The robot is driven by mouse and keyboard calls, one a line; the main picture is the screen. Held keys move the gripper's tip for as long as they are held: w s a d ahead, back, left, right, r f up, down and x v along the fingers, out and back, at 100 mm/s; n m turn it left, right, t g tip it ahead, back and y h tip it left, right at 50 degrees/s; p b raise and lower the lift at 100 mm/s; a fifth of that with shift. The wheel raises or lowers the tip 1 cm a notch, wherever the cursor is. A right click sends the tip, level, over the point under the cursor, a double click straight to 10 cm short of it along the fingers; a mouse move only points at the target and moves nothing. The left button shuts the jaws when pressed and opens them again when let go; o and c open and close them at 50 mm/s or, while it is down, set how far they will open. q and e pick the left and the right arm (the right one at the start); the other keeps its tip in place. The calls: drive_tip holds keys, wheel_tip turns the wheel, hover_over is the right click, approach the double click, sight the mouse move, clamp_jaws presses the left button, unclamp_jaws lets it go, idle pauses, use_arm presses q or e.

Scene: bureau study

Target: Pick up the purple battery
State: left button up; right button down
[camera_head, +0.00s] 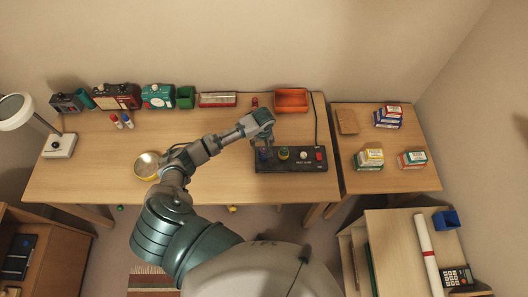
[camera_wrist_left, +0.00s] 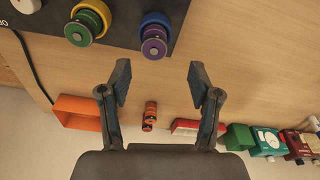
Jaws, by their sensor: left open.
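The purple battery (camera_wrist_left: 154,40) is a short round piece with a grey metal end, standing in a blue ring on the black charger-like panel. In the head view the purple battery (camera_head: 265,153) shows small at the panel's left end. My left gripper (camera_head: 262,138) is above the panel's back left edge. In the left wrist view its two fingers (camera_wrist_left: 159,80) are spread and empty, and the purple battery lies beyond them, apart from both tips. The black panel (camera_head: 292,166) also holds a green battery (camera_wrist_left: 83,28). My right gripper is not in view.
A small red-orange cylinder (camera_wrist_left: 149,116) stands between an orange tray (camera_head: 291,100) and a red-and-white box (camera_head: 217,99) at the table's back. A round yellow-rimmed dish (camera_head: 147,165) is near my left arm. The tabletop (camera_head: 100,165) left of it is mostly clear.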

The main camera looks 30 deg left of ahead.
sight(264, 149)
use_arm(q)
drive_tip(key=f, duration=0.6)
drive_tip(key=shift+w+d+f, duration=0.15)
drive_tip(key=shift+w+f, duration=0.05)
drive_tip(key=shift+w, duration=0.2)
clamp_jaws()
